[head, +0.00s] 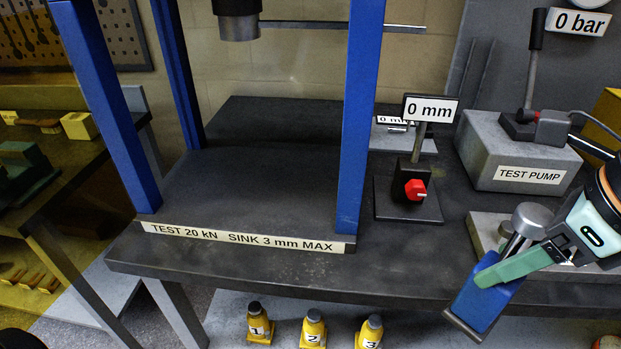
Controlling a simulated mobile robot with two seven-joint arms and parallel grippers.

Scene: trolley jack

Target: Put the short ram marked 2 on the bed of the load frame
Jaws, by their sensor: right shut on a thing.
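My right gripper (492,276) is at the lower right, its green finger shut across a blue ram-like body (484,306) with a silver rod and round cap (532,217). It is tilted at the bench's front edge; no number shows on it. A yellow bottle-shaped piece marked 2 (313,331) stands low in front of the bench, between similar pieces marked 1 (259,325) and 3 (369,333). The load frame has blue posts (357,130) and a dark, bare bed (250,190), left of the gripper. My left gripper is not in view.
A grey and black cylinder (239,22) hangs above the bed. A red-knobbed unit (408,188) with a 0 mm sign stands right of the frame. The test pump (515,160) is at the right. The front right post is between my gripper and the bed.

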